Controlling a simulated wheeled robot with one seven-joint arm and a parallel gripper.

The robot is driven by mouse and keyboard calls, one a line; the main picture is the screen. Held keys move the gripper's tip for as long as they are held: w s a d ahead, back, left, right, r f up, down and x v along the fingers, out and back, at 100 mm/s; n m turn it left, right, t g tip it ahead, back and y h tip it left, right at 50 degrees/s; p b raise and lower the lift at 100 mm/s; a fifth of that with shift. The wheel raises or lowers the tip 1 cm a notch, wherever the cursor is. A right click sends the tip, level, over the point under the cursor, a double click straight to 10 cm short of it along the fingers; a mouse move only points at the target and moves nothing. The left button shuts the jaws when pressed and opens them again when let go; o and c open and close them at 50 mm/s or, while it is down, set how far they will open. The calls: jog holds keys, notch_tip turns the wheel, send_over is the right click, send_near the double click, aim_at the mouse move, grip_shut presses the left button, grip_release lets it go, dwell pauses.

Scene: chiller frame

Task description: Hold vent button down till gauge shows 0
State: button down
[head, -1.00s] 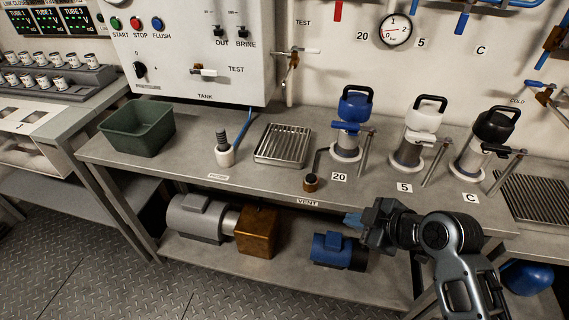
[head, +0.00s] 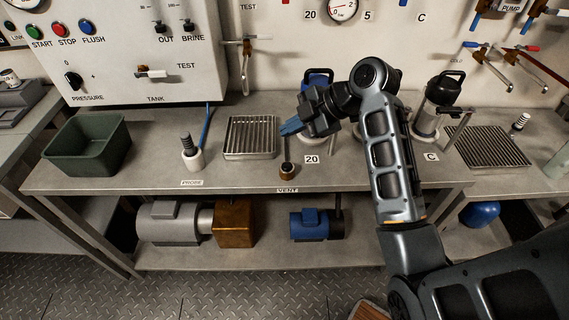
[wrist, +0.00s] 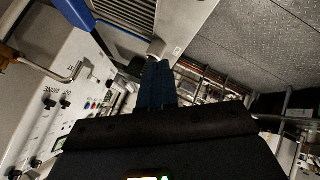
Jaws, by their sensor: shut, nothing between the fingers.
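The vent button (head: 286,170) is a small dark cap with a copper-brown body on the bench, just behind the VENT label (head: 287,190). The fingers appear apart from the button. In the wrist view my shut blue fingers (wrist: 156,84) are in the middle; I cannot make out the button there. The round gauge (head: 342,9) on the wall is cut by the top edge; its red needle shows, but I cannot read its value surely.
A blue-topped canister (head: 317,78) stands behind my gripper, partly hidden by my arm. A ribbed metal tray (head: 250,137) and the probe (head: 190,150) are to the left, with a green bin (head: 88,142) beyond. A black-topped canister (head: 436,100) stands right of my arm.

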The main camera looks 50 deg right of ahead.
aim_at(291, 167)
notch_tip(291, 167, down, 9)
jog(key=b, duration=0.7)
jog(key=shift+r, duration=0.1)
dwell(1.9)
jog(key=shift+f, duration=0.4)
jog(key=shift+f+b, duration=0.5)
dwell(1.8)
jog(key=shift+r, duration=0.1)
dwell(0.6)
jog(key=shift+r+p, duration=0.75)
jog(key=shift+r, duration=0.05)
jog(key=shift+r, duration=0.1)
jog(key=shift+r+p, duration=2)
jog(key=shift+r, duration=0.45)
